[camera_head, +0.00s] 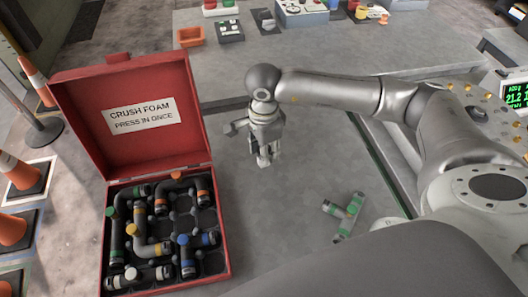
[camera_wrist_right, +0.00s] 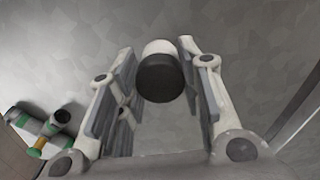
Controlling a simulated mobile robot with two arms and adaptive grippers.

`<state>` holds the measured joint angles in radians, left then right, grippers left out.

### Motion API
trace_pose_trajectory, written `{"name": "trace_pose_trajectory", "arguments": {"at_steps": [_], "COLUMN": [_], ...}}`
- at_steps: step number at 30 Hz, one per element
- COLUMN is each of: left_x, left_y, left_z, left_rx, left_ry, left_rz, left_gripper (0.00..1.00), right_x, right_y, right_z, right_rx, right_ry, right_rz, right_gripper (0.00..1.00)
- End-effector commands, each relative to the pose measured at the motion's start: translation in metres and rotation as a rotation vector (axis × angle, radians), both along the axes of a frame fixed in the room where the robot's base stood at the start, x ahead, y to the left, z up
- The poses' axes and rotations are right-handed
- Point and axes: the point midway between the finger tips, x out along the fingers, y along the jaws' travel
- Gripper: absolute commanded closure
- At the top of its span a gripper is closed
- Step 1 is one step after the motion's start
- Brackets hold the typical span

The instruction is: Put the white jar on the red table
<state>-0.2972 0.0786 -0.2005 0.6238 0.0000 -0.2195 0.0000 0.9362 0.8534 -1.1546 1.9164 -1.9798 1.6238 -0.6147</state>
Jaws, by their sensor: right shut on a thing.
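My right gripper (camera_head: 264,160) hangs over the grey table, to the right of an open red case. In the right wrist view its fingers (camera_wrist_right: 160,95) are shut on a small cylinder (camera_wrist_right: 158,75), white on one part with a dark end facing the camera. It may be the white jar; the fingers mostly hide it in the head view. No red table can be made out; the red thing in view is the case (camera_head: 222,235). My left gripper is not in view.
The case holds several dark pipe pieces with coloured bands in foam. Green-banded pieces (camera_head: 345,213) lie on the grey table (camera_head: 300,190) right of the gripper. An orange bin (camera_head: 190,37) stands at the back. Traffic cones (camera_head: 18,172) stand at the left.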

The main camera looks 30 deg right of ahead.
Motion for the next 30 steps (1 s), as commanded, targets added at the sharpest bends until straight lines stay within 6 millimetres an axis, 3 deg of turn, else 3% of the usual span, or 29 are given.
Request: {"name": "trace_pose_trajectory", "arguments": {"at_steps": [4, 15, 16, 20, 30], "left_x": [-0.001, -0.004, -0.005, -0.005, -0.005], "left_y": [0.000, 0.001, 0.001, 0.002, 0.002], "left_z": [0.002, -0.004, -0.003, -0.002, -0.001], "left_rx": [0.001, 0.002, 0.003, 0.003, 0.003], "left_ry": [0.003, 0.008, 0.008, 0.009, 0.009], "left_rz": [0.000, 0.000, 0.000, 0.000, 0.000], "left_gripper": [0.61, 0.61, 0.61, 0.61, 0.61], "right_x": [-0.001, -0.001, -0.001, -0.001, -0.001], "right_y": [0.000, 0.000, 0.000, 0.000, 0.000], "right_z": [-0.017, -0.022, -0.021, -0.021, -0.020], "right_rx": [-0.001, 0.000, 0.000, 0.000, 0.000], "right_ry": [0.001, 0.000, 0.000, 0.000, 0.000], "right_rz": [-0.001, 0.000, 0.000, 0.000, 0.000], "right_gripper": [0.90, 0.90, 0.64, 0.47, 0.45]}}
